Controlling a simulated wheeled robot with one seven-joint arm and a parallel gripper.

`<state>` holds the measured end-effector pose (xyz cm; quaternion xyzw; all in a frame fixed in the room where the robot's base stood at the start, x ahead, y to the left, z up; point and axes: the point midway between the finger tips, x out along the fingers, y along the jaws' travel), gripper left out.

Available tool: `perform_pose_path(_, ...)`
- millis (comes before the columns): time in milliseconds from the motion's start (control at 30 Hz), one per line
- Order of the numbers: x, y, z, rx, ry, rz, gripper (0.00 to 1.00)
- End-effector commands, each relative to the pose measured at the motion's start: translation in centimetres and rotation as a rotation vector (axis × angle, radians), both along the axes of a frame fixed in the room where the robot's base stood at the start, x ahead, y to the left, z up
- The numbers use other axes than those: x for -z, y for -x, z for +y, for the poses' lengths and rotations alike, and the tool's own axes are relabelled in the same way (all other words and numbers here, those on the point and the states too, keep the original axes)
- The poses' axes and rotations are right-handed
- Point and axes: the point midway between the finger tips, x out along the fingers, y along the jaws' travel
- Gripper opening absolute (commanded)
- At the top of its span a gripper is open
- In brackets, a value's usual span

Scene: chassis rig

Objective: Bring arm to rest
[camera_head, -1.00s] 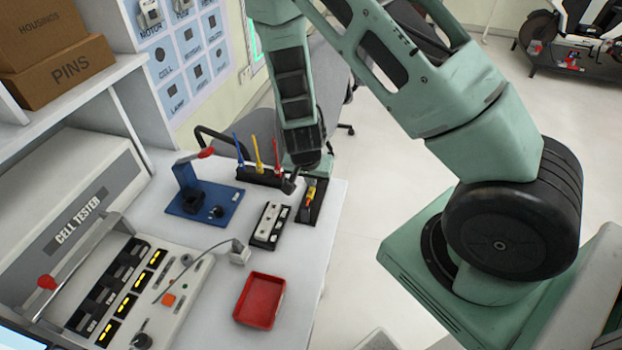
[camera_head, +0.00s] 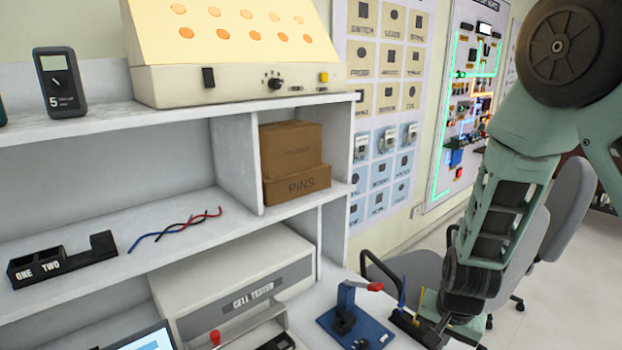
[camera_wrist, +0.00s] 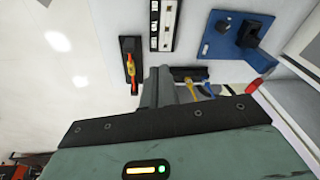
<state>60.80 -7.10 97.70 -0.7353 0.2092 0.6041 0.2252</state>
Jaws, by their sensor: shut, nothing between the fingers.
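My green arm comes down at the right of the head view. My gripper (camera_head: 440,325) is low over the far end of the white bench, by the screwdriver rack. In the wrist view my gripper (camera_wrist: 166,72) is shut and empty, above the bench edge. A black holder with a yellow and red tool (camera_wrist: 131,65) lies near the fingers in the wrist view. The rack with blue and yellow screwdrivers (camera_wrist: 187,76) is partly hidden behind the gripper.
The blue fixture with a red-handled lever (camera_head: 350,320) stands left of my gripper. The cell tester (camera_head: 240,290) and shelves (camera_head: 110,205) with boxes (camera_head: 290,160) are further left. Grey chairs (camera_head: 550,225) stand behind my arm. A lit board (camera_head: 465,100) hangs on the wall.

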Motion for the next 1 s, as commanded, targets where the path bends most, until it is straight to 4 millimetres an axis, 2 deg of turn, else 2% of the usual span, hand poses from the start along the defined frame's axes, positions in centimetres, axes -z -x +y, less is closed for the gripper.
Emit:
perform_pose_path(33,-2.0,1.0,3.0,-0.105,-0.045,0.007,0.0)
perform_pose_path(100,-4.5,3.1,6.5,-0.264,-0.089,0.029,0.0)
perform_pose_path(200,-7.9,6.8,10.4,-0.495,-0.124,0.058,0.0)
perform_pose_path(333,-11.8,12.3,13.4,-0.8,-0.117,0.087,0.0)
perform_pose_path(400,-13.4,15.1,14.1,-0.95,-0.09,0.101,0.0)
perform_pose_path(500,-14.9,18.4,14.1,-1.117,-0.041,0.119,0.0)
perform_pose_path(600,-15.8,20.5,13.8,-1.231,0.006,0.135,0.0)
perform_pose_path(733,-16.3,21.8,13.4,-1.298,0.039,0.145,0.0)
perform_pose_path(1000,-16.3,21.9,13.4,-1.306,0.044,0.148,0.0)
